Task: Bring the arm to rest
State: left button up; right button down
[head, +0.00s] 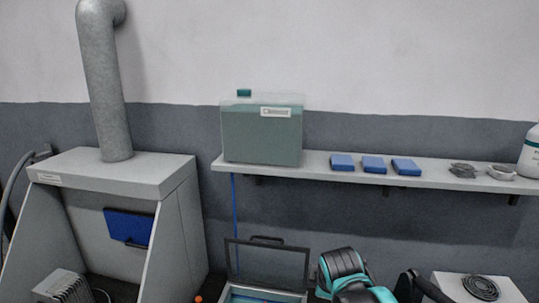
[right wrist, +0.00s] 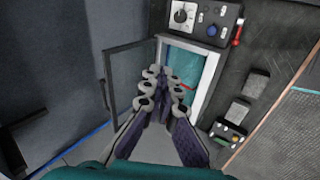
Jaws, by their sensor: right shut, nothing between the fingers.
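My right gripper (right wrist: 161,76) shows in the right wrist view, its two dark fingers with grey joints close together. It is shut, with nothing seen between the fingers. Behind its tips is a box with a pale frame, a teal inside (right wrist: 183,68) and an open clear lid (right wrist: 131,75). I cannot tell the gap between the fingertips and the box. In the head view a teal and black part of my arm (head: 350,275) rises at the bottom, right of the clear lid (head: 267,265). My left gripper is not in view.
A wall shelf (head: 325,173) holds a green-filled tank (head: 262,135), several blue blocks and small grey parts. A grey hood (head: 120,173) with a duct stands at left. A white unit with a black coil (head: 481,287) is at lower right. A control panel (right wrist: 202,18) is beyond the box.

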jog(key=s+d+f+m+b, duration=0.2)
jog(key=s+f+m+b, duration=0.1)
jog(key=s+f+m, duration=0.4)
jog(key=s+d+f+m+b, duration=0.2)
jog(key=s+f+m, duration=0.5)
jog(key=s, duration=0.5)
notch_tip(320, 180, down, 2)
jog(key=shift+f+m+y+b, duration=0.2)
jog(key=shift+m+y+b, duration=0.15)
jog(key=shift+b, duration=0.5)
